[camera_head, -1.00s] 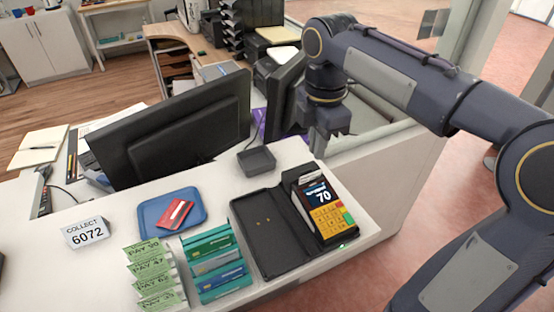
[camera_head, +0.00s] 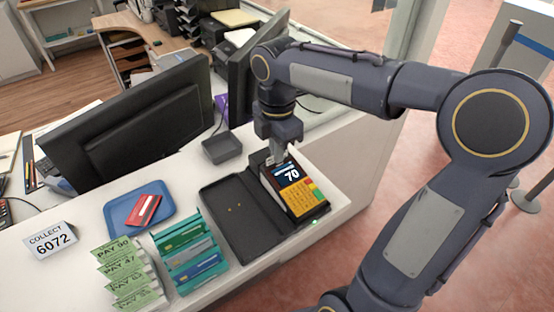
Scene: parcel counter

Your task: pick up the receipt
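The card terminal (camera_head: 294,191) has a yellow keypad and a dark screen reading 70. It sits in the right part of an open black folder-like holder (camera_head: 234,213) on the counter. My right gripper (camera_head: 277,159) points down at the terminal's far end, where the receipt slot is. Its fingers cover that spot, so the receipt is hidden or too small to make out, and I cannot tell whether the fingers are closed on it. My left gripper is not in view.
A blue tray (camera_head: 120,222) with a red card (camera_head: 143,210) lies left. Near it are a card rack (camera_head: 190,254), green PAY slips (camera_head: 130,276) and a COLLECT 6072 sign (camera_head: 50,240). A small dark dish (camera_head: 222,149) and a monitor (camera_head: 135,125) stand behind.

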